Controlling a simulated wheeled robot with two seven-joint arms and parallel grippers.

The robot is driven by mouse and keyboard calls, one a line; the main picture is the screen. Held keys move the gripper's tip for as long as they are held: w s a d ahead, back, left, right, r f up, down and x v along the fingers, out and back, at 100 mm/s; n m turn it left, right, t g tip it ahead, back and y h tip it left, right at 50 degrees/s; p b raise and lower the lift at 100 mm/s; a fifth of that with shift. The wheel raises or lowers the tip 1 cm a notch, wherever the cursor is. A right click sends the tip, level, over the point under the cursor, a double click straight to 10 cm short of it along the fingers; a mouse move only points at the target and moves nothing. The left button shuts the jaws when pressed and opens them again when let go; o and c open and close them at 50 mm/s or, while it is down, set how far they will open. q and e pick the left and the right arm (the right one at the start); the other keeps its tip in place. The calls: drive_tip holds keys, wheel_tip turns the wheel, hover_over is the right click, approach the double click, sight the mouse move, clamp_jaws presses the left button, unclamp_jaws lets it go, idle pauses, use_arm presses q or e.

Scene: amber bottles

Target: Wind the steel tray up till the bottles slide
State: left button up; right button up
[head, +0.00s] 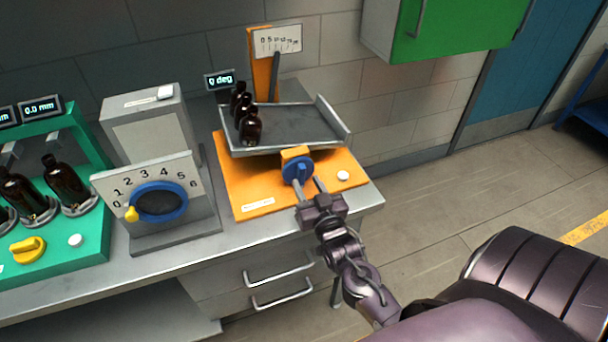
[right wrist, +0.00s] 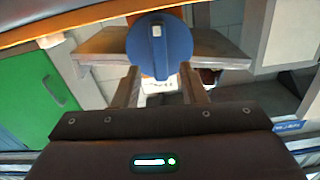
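The steel tray (head: 300,122) lies about level on the orange base (head: 235,180) in the head view. Several amber bottles (head: 251,128) stand upright in a row at its left side. The small display (head: 219,80) reads 0 deg. A blue round knob (head: 297,170) is on the front of the orange stand. It also shows in the right wrist view (right wrist: 158,48), with a pale mark on its grip bar. My right gripper (head: 311,186) is open in front of the knob, its fingers apart at the knob's lower edge (right wrist: 158,85). Contact cannot be told. My left gripper is out of view.
A grey unit with a numbered blue dial (head: 160,203) stands left of the orange base. A green rack (head: 95,235) with more bottles is at far left. An angle scale (head: 278,40) stands behind the tray. A green cabinet (head: 455,28) hangs on the wall; floor right of the bench is clear.

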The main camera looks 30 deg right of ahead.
sight(303, 176)
drive_tip(key=shift+x, duration=1.6)
drive_tip(key=shift+c, duration=0.2)
clamp_jaws()
